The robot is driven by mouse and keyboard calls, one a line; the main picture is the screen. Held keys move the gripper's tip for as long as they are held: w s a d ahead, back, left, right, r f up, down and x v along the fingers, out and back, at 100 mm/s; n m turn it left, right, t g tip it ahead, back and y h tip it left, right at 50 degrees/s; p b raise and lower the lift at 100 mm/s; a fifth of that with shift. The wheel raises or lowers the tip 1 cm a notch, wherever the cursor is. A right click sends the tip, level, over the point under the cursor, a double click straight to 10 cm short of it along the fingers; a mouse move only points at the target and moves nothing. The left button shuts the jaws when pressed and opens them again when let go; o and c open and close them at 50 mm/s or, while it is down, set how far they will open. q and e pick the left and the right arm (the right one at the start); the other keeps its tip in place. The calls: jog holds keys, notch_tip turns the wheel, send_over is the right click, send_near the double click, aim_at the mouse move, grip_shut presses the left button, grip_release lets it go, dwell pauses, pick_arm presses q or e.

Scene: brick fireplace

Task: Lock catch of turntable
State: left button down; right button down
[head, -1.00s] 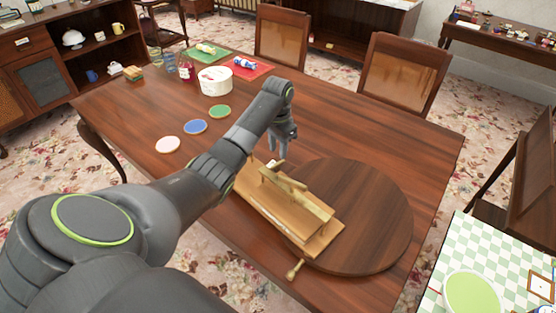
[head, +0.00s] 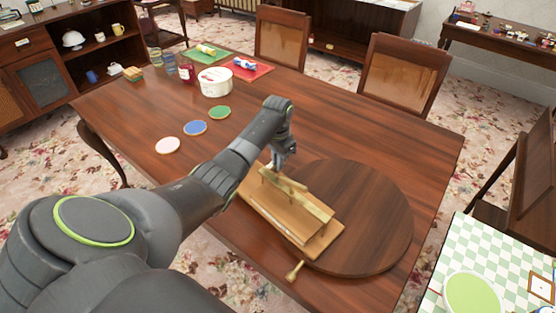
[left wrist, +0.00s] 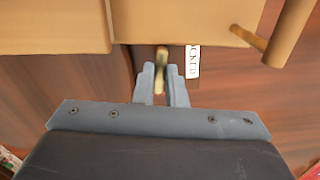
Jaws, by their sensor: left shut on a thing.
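The turntable (head: 375,215) is a round dark wooden disc on the table, with a light wooden stand (head: 315,240) lying partly over its left side. My left gripper (head: 277,165) reaches down at the far end of this stand. In the left wrist view, my left gripper (left wrist: 161,98) is shut on a small brass catch (left wrist: 161,60), whose upper end lies by the stand's edge. A white label (left wrist: 193,62) beside it reads "CKED", its start hidden. In the head view the catch cannot be made out behind the gripper. My right gripper is not in view.
A brass knob (head: 294,271) sticks out at the stand's near end. The table's right part is clear.

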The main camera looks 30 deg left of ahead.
pick_arm(q)
jog(key=shift+r, duration=0.1)
jog(key=shift+m+p, duration=0.6)
jog(key=shift+m, duration=0.1)
jog(key=shift+r+m+p, duration=0.1)
jog(key=shift+m+p, duration=0.65)
jog(key=shift+m, duration=0.45)
jog(key=m+p, duration=0.1)
jog(key=m, duration=0.3)
jog(key=shift+p, duration=0.35)
jog(key=m, duration=0.4)
jog(key=shift+w+p, duration=0.1)
jog(key=shift+p, duration=0.3)
jog(key=shift+m, duration=2)
jog(key=c, duration=1.5)
grip_release()
